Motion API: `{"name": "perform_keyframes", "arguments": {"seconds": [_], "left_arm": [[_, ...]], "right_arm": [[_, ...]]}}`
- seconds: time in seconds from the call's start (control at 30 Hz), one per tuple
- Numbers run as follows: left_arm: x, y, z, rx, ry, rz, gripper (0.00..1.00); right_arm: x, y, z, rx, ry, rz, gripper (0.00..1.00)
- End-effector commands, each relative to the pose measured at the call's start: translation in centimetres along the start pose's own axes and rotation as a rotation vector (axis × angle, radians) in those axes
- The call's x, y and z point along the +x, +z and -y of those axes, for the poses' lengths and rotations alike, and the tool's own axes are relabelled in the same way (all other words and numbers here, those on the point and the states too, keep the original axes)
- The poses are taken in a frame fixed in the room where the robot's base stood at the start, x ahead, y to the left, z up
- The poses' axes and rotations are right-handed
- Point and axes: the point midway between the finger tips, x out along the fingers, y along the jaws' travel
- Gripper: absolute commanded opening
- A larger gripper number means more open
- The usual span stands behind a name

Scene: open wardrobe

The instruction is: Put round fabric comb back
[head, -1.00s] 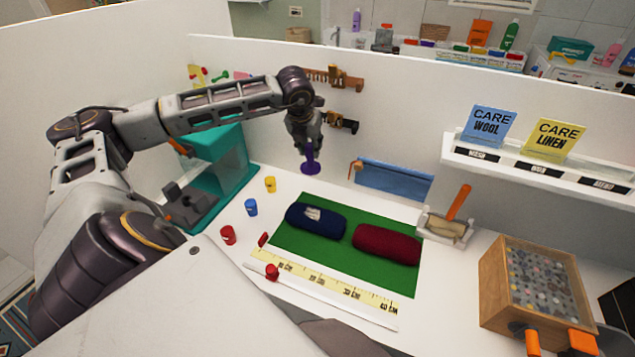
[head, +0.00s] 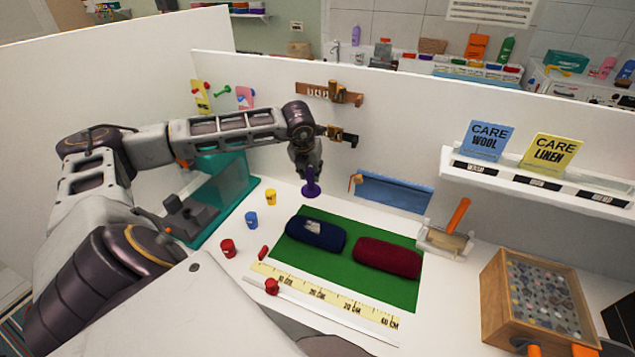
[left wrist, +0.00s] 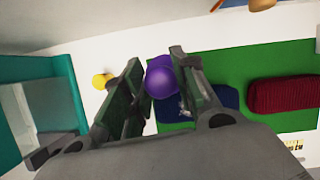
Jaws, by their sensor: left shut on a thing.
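A purple round comb (head: 311,187) with a disc-shaped lower end hangs from my left gripper (head: 308,168). The gripper is shut on its upper part and holds it above the back left edge of the green mat (head: 388,285). In the left wrist view the purple round part (left wrist: 161,80) shows between the fingers of my left gripper (left wrist: 155,85), partly covering the blue roll (left wrist: 212,108). On the mat lie this dark blue roll (head: 316,234) with a pale patch and a dark red roll (head: 388,258). My right gripper is not in view.
A teal case (head: 225,195) is farther left. Wall racks (head: 330,93) are behind the arm. A blue tray (head: 395,192), roller holder (head: 445,240) and wooden box (head: 535,300) stand back and right.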

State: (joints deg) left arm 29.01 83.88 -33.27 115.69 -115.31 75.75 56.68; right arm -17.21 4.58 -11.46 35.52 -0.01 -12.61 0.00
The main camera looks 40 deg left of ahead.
Motion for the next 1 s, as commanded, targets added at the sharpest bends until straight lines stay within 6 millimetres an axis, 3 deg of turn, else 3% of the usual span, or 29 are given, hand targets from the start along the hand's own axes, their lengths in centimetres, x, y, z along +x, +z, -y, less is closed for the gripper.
{"name": "perform_keyframes", "arguments": {"seconds": [0.6,1.0], "left_arm": [[8.7,-3.7,0.1,0.001,-0.001,-0.003,0.06],[10.1,-0.2,0.1,-0.002,-0.002,0.001,0.06]], "right_arm": [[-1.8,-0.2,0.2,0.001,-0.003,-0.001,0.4],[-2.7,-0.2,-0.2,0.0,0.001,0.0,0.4]]}}
